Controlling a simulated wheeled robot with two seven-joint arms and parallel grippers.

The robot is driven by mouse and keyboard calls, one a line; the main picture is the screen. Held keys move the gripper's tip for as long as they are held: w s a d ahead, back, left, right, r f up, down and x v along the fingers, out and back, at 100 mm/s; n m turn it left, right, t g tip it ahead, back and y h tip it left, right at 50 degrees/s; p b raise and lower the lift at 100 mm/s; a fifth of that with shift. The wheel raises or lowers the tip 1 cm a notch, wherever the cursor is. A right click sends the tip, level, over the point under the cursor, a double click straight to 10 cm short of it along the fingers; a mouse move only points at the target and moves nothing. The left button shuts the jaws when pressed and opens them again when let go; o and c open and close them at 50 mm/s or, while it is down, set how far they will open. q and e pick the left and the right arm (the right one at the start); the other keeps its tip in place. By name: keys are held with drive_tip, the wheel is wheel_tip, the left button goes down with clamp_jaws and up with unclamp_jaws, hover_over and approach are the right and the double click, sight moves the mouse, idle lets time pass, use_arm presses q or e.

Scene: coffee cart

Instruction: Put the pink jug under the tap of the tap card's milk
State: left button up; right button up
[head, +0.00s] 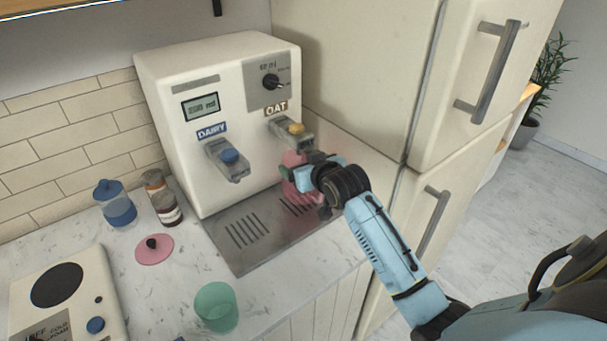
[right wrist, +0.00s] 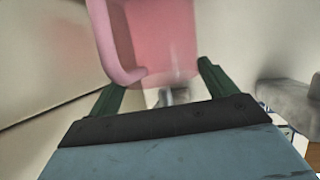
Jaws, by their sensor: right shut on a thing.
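The pink jug (head: 291,159) is below the oat tap (head: 291,131), over the right part of the drip tray (head: 252,262). My right gripper (head: 292,178) is shut on it and hides much of it; I cannot tell whether its base touches the tray. The right wrist view shows the jug (right wrist: 165,40) and its handle between and beyond the green fingers (right wrist: 160,88). The dairy tap (head: 228,162) with a blue knob is to the left, with nothing under it. I see no tap card. My left gripper is not in view.
The cream dispenser (head: 165,75) stands against a tall fridge (head: 350,60) on the right.

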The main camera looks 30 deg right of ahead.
drive_tip(key=shift+w+f, duration=0.15)
drive_tip(key=shift+f, duration=0.7)
drive_tip(key=shift+w+f, duration=0.1)
drive_tip(key=shift+f, duration=0.7)
drive_tip(key=shift+f, duration=0.15)
drive_tip(key=o, duration=1.6)
drive_tip(key=shift+f, duration=0.1)
drive_tip(key=shift+s+r, duration=0.25)
drive_tip(key=v, duration=1.1)
drive_tip(key=shift+s+p, duration=0.25)
drive_tip(key=shift+p, duration=0.1)
